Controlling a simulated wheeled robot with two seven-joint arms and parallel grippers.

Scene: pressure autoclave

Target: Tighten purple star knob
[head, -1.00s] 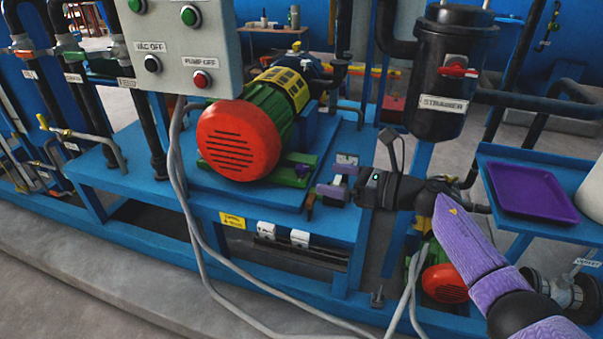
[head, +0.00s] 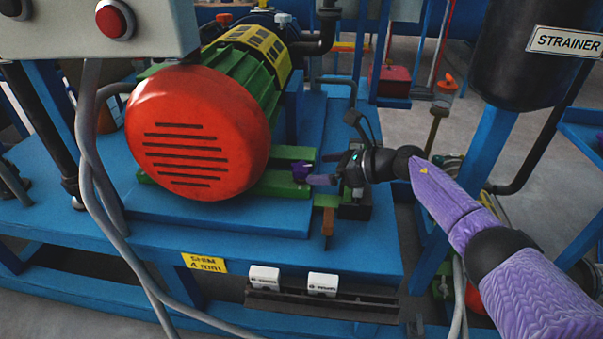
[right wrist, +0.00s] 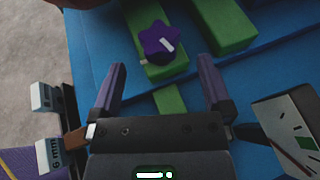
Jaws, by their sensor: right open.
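The purple star knob (right wrist: 163,43) sits on the end of a green motor foot, with a pale mark on its top, in the right wrist view. In the head view it is small, at the right end of the green foot (head: 302,171). My right gripper (head: 318,178) is just to the right of the knob in the head view. In the right wrist view its two purple fingers (right wrist: 160,82) are wide apart, and the knob lies ahead of them, roughly between their lines. Nothing is between the fingers. My left gripper is out of view.
The motor with its red fan cover (head: 197,133) stands left of the knob on the blue base (head: 220,212). A second green foot (right wrist: 218,22) lies beside the knob. A dial gauge (right wrist: 290,130) is close right of the gripper in the wrist view. Grey cables (head: 92,170) hang at left.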

